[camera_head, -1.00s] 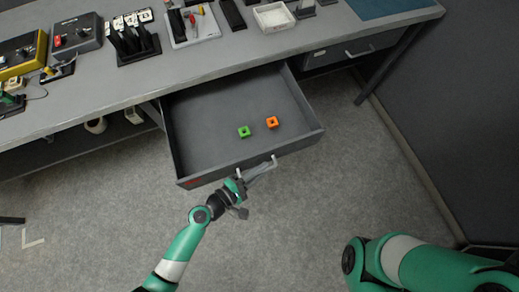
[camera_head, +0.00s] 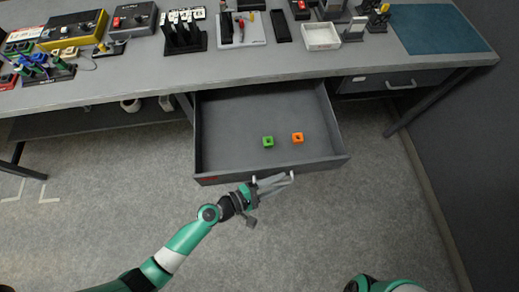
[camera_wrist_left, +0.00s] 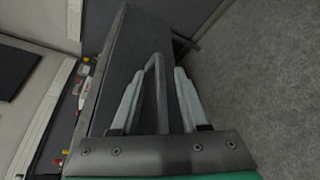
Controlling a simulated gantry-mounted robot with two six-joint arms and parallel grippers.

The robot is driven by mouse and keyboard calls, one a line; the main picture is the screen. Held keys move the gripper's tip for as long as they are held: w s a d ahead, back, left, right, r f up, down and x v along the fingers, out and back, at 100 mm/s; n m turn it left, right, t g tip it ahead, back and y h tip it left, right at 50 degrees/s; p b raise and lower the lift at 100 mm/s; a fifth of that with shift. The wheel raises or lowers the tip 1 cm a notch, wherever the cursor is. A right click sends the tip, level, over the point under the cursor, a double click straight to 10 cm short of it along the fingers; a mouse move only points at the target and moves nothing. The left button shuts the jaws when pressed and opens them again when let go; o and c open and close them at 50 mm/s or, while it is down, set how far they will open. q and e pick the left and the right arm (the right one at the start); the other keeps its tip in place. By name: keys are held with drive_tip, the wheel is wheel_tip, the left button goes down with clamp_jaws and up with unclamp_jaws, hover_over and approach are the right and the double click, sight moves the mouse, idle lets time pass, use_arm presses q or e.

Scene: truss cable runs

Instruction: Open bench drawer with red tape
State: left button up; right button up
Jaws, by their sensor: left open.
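The bench drawer (camera_head: 228,130) with the red tape (camera_head: 211,179) on its front left stands pulled out from under the bench. The fingers stand apart from the bar. The right gripper is not in view; only part of my right arm shows at the bottom.
The bench top (camera_head: 250,63) carries a tool tray (camera_head: 240,30), a white bin (camera_head: 321,36), a teal mat (camera_head: 436,29) and control boxes. A second drawer (camera_head: 392,82) at the right is shut. The floor (camera_head: 340,225) before the drawer is clear.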

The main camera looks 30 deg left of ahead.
use_arm(q)
drive_tip(key=shift+s, duration=0.1)
drive_tip(key=p+v, duration=0.2)
drive_tip(key=v, duration=0.9)
drive_tip(key=shift+s+r, duration=0.15)
drive_tip(key=shift+s, duration=0.1)
drive_tip(key=shift+a, duration=0.15)
